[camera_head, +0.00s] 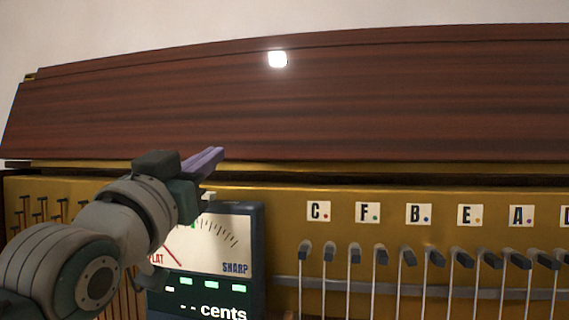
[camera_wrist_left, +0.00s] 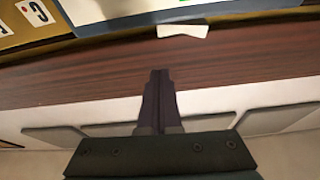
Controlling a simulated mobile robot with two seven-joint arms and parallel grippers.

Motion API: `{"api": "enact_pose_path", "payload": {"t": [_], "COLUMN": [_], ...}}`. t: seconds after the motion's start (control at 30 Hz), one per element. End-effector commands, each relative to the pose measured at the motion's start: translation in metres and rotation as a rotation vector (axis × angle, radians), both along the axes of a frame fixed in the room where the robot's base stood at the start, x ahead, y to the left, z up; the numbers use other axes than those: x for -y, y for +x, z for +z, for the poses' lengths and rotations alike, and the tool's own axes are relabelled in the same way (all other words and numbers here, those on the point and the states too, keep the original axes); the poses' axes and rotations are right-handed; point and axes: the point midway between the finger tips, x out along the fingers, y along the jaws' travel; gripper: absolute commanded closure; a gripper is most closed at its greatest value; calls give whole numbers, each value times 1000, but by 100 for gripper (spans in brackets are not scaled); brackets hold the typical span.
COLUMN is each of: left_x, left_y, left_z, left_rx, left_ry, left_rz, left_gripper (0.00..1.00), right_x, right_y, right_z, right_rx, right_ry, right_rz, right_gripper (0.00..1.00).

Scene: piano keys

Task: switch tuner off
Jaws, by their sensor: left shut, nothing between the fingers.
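The tuner (camera_head: 257,270) is a dark box with a cream FLAT–SHARP dial, lit green segments and "- - cents" on its display. A small white switch (camera_head: 209,196) sits on its top edge. The switch also shows in the left wrist view (camera_wrist_left: 183,30), as a pale wedge on the tuner's dark top. My left gripper (camera_head: 219,153) is shut and empty, its purple fingers above and just behind the switch in the head view. In the left wrist view its fingertips (camera_wrist_left: 160,72) appear apart from the switch. My left arm hides the tuner's left part. My right gripper is out of view.
A dark wooden lid (camera_head: 330,100) rises behind the tuner. A gold panel (camera_head: 430,195) to the right carries note cards such as C (camera_head: 318,211) and a row of dark-headed hammers (camera_head: 408,257). More small pegs stand at the left.

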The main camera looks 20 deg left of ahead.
Motion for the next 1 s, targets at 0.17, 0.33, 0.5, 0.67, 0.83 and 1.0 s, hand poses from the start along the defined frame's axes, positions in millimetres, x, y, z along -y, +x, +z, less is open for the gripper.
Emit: {"api": "enact_pose_path", "payload": {"t": [0.17,0.33,0.5,0.67,0.83,1.0], "left_x": [7,12,15,16,16,16], "left_y": [-39,-68,-85,-90,-90,-90], "left_z": [-23,-32,-37,-37,-37,-37], "left_rx": [-8,-7,-6,-4,-4,-4], "left_ry": [-2,-2,-2,-2,-2,-2], "left_rz": [0,0,0,0,0,0], "left_gripper": [100,100,100,100,100,100], "right_x": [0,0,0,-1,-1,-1], "right_y": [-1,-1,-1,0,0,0], "right_z": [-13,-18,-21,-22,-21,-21], "right_rx": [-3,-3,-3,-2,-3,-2], "right_ry": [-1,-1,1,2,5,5], "right_rz": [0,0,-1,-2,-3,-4], "right_gripper": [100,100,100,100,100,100]}}
